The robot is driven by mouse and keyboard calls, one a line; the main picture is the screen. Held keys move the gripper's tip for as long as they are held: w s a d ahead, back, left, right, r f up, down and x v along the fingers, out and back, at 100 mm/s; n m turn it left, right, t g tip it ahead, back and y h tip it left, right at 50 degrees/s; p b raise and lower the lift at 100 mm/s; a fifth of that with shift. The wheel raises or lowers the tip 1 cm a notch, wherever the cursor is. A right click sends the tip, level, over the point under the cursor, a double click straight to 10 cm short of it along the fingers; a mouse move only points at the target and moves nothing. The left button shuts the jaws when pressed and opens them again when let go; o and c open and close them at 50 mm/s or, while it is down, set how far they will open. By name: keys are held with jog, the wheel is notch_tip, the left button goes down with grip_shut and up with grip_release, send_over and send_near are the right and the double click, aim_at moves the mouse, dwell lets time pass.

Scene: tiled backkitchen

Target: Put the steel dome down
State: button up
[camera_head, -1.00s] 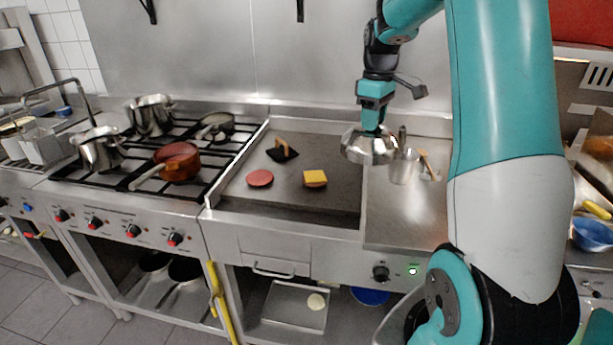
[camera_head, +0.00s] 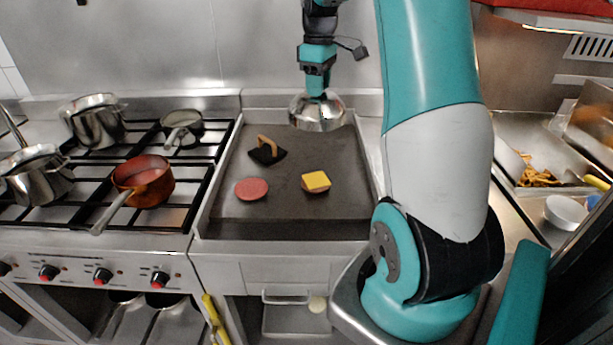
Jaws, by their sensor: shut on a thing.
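The steel dome (camera_head: 318,114) is a shiny round cover, held open side down. My gripper (camera_head: 314,90) is shut on its top, and the fingertips are hard to make out. The dome appears over the back right part of the dark griddle (camera_head: 230,208); I cannot tell how high above it. In front of the dome, a patty topped with yellow cheese (camera_head: 316,181) lies on the griddle. A bare reddish patty (camera_head: 251,189) lies to its left.
A black press with a wooden handle (camera_head: 267,151) lies on the griddle's back left. A copper saucepan (camera_head: 143,181) and several steel pots stand on the stove at left. A tray of fries (camera_head: 538,176) is at right. The griddle's front is clear.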

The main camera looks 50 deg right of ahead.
notch_tip(320, 180, down, 19)
jog(key=p, duration=0.4)
jog(key=shift+f+p, duration=0.1)
jog(key=shift+p, duration=0.2)
jog(key=shift+f, duration=0.25)
jog(key=shift+f+b, duration=0.5)
jog(key=shift+f, duration=0.1)
jog(key=o, duration=1)
